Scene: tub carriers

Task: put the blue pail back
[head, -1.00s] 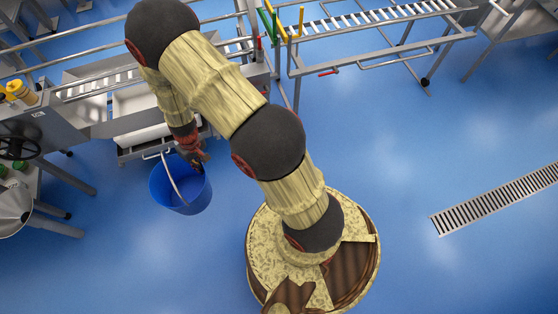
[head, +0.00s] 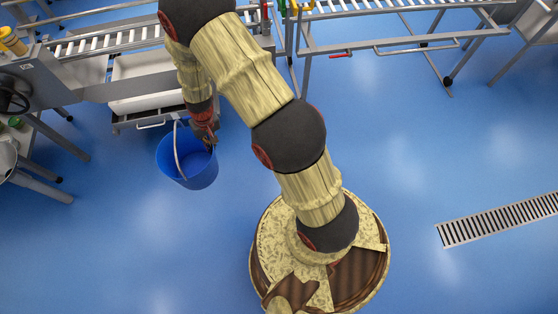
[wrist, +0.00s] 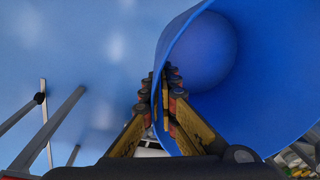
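The blue pail (head: 183,173) is left of my base in the head view, in front of a steel machine. Its pale bail handle (head: 177,152) arches over the opening. In the wrist view the pail (wrist: 270,75) fills the upper right, and I look into its mouth. My gripper (wrist: 166,92) has a finger on each side of the pail's rim, close together, with the thin wall between them. In the head view my gripper (head: 209,142) is at the pail's far right rim. Whether the pail's bottom touches the floor cannot be told.
A steel machine (head: 95,92) with a white tray (head: 142,98) under its rollers stands behind the pail. A roller conveyor (head: 390,42) runs along the back right. A floor drain grate (head: 500,217) lies at right. The blue floor in front is clear.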

